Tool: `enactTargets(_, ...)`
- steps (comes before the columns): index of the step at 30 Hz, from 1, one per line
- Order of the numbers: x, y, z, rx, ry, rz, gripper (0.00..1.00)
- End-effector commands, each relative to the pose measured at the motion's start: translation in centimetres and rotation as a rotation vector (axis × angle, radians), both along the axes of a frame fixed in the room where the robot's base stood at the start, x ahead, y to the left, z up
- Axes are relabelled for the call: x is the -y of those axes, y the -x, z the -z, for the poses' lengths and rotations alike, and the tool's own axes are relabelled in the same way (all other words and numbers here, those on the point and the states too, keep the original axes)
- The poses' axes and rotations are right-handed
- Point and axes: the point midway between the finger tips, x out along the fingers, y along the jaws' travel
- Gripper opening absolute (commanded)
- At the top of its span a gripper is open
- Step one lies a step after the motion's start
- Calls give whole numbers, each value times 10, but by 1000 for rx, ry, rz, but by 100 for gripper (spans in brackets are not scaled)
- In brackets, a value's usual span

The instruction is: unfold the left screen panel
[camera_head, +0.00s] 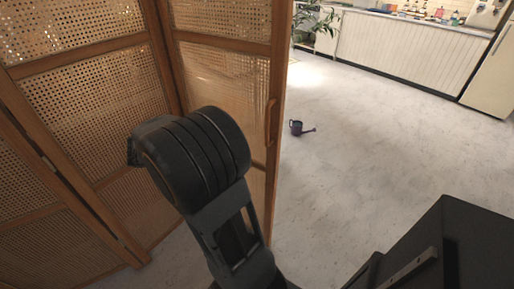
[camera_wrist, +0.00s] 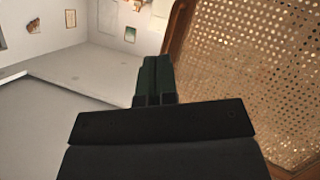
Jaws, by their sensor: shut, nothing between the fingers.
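The folding screen stands at the left in the head view, with wooden frames and woven cane panels, its panels set at angles to each other. The near-right panel (camera_head: 225,75) has a curved wooden handle (camera_head: 271,122) on its right edge post. In the wrist view a cane panel (camera_wrist: 262,65) with its wooden frame fills the right side. My gripper (camera_wrist: 157,75) is shut and empty in the wrist view, pointing up the picture, left of the panel's frame. In the head view my arm stands in front of the screen and hides its middle; the fingers do not show there.
A small dark watering can (camera_head: 297,127) lies on the pale floor. A white counter (camera_head: 385,42) with several items runs along the back, with a plant (camera_head: 308,30) at its left end. The floor between is open.

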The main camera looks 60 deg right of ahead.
Motion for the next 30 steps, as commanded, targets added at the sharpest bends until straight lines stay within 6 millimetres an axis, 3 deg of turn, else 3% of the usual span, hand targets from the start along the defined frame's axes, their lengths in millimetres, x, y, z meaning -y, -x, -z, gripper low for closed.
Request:
enactTargets(1,9,-5,11,23,106,35,0)
enactTargets(9,33,-19,11,148,481,98,0)
enactTargets(14,46,-14,9,169,533,104,0)
enactTargets(30,122,43,9,167,530,105,0)
